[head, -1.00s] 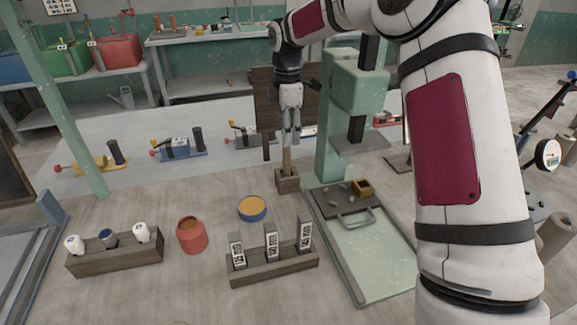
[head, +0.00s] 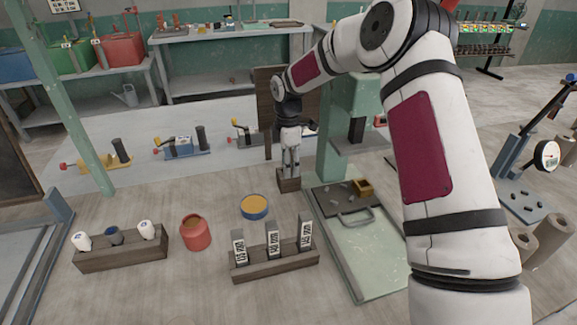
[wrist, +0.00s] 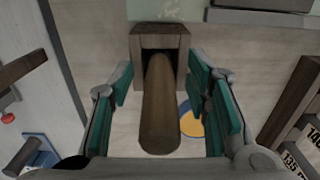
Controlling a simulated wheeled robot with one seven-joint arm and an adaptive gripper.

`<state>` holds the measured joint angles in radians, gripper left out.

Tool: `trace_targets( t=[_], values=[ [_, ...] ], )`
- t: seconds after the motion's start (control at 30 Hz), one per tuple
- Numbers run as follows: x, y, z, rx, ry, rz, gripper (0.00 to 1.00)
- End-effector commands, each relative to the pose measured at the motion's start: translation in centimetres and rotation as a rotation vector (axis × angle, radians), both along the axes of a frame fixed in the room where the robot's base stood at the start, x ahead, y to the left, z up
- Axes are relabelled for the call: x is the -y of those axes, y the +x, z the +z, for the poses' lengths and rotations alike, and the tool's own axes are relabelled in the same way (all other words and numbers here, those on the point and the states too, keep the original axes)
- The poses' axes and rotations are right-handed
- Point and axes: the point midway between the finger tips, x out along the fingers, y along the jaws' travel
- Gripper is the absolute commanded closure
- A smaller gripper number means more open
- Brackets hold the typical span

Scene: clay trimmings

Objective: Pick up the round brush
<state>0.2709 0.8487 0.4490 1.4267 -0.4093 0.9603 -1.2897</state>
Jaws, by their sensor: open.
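The round brush (wrist: 160,112) shows in the wrist view as a brown wooden handle rising toward the camera. Its lower end stands in a small wooden block (wrist: 147,41), which also shows in the head view (head: 289,184). The bristles cannot be seen. My gripper (head: 290,163) points down right above the block in the head view. In the wrist view its green-padded fingers are open on either side of the handle, with gaps visible on both sides.
A yellow-topped blue tin (head: 255,207) stands just in front of the block. A green press (head: 340,140) with a tray is close on the right. A rack of labelled blocks (head: 275,267), a red pot (head: 195,232) and a cup rack (head: 121,252) stand nearer.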

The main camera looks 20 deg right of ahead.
Motion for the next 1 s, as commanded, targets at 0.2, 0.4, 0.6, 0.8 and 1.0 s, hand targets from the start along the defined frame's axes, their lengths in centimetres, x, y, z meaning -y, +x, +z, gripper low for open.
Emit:
trace_targets(
  t=[0.2, 0.4, 0.6, 0.8, 1.0],
  values=[
    [0.0, 0.0, 0.0, 0.001, 0.000, 0.000, 0.70],
    [0.0, 0.0, 0.1, 0.001, 0.000, 0.000, 1.00],
    [0.0, 0.0, 0.1, 0.001, 0.000, 0.000, 1.00],
    [0.0, -0.1, 0.4, 0.002, 0.000, 0.000, 1.00],
    [0.0, -0.3, 2.4, 0.004, 0.000, -0.001, 1.00]
  ],
)
